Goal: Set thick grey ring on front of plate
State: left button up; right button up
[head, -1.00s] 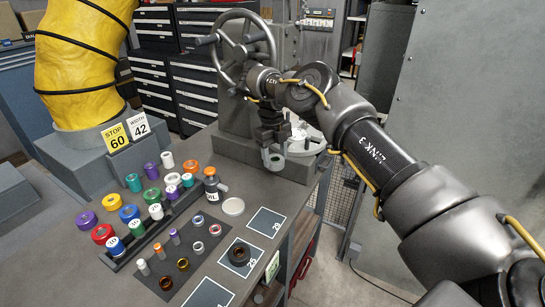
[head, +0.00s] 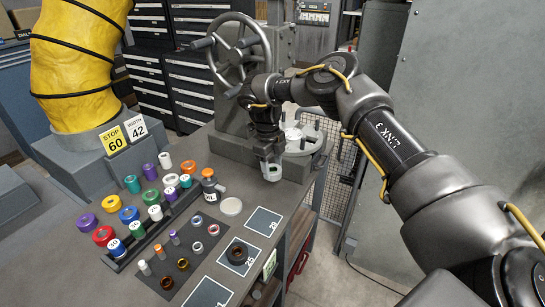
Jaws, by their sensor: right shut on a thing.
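My right gripper (head: 269,158) reaches in from the right and points down, shut on a thick grey ring (head: 272,174). The ring hangs just below the fingers, in front of the grey machine base at the back of the bench. The fingers hide part of the ring. I cannot tell the exact gap between the ring and the surface below. My left gripper is out of view.
A handwheel (head: 240,50) stands behind my gripper. A dark ring (head: 237,252) lies on a marked square.

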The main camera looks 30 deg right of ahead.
jog(key=s+a+n+t+b, duration=0.1)
jog(key=s+a+n, duration=0.5)
jog(key=s+n, duration=0.3)
jog(key=s+a+n+t+b, duration=0.1)
jog(key=s+a+n, duration=0.6)
jog(key=s+n, duration=0.2)
jog(key=n, duration=0.2)
jog(key=shift+s+a+r+n, duration=0.15)
jog(key=shift+s+n, duration=0.05)
jog(key=shift+n, duration=0.2)
